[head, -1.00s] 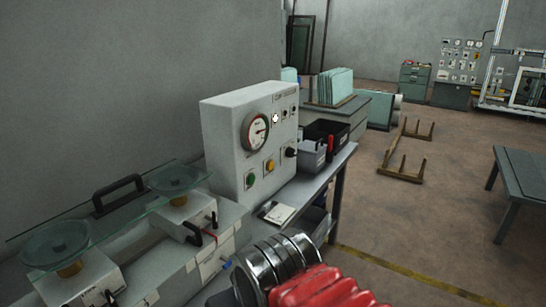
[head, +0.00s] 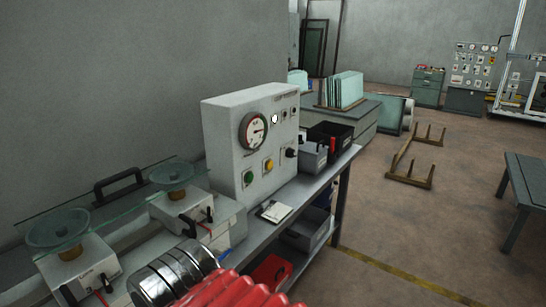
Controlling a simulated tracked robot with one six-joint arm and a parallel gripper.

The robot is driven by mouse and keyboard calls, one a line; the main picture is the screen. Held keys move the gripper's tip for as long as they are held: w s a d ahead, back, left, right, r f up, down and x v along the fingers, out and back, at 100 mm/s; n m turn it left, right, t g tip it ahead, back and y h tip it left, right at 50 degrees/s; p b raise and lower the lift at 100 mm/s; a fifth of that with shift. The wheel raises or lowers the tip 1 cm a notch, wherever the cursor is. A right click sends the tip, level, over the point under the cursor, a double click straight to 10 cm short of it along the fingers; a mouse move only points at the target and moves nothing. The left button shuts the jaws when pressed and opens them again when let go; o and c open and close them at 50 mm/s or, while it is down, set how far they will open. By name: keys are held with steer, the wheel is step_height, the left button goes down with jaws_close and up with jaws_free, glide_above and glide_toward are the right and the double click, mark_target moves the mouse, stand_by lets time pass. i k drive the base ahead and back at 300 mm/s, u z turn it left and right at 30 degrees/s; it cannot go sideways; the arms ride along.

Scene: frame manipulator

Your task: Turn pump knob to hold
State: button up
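A white-grey control box (head: 224,148) stands on the grey bench in the middle of the head view. Its front carries a round gauge (head: 253,130), a green button (head: 249,177), a yellow button (head: 269,165) and a small black knob (head: 291,153) at the lower right. Small switches sit along its upper right. The knob's setting and the panel lettering are too small to read. My arm's metal and red parts show at the bottom, in front of the box and below it. My gripper is not in view.
Two suction-cup devices (head: 72,267) with a glass sheet (head: 120,209) stand at the left. A notepad (head: 274,211) lies on the bench before the box. Grey and black bins (head: 331,133) stand just right of the knob. Open floor (head: 420,225) lies to the right.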

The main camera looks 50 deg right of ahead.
mark_target(290, 152)
steer(key=u, duration=1.25)
steer(key=k, duration=0.8)
steer(key=z, duration=1.75)
steer(key=i, duration=0.45)
steer(key=z, duration=0.05)
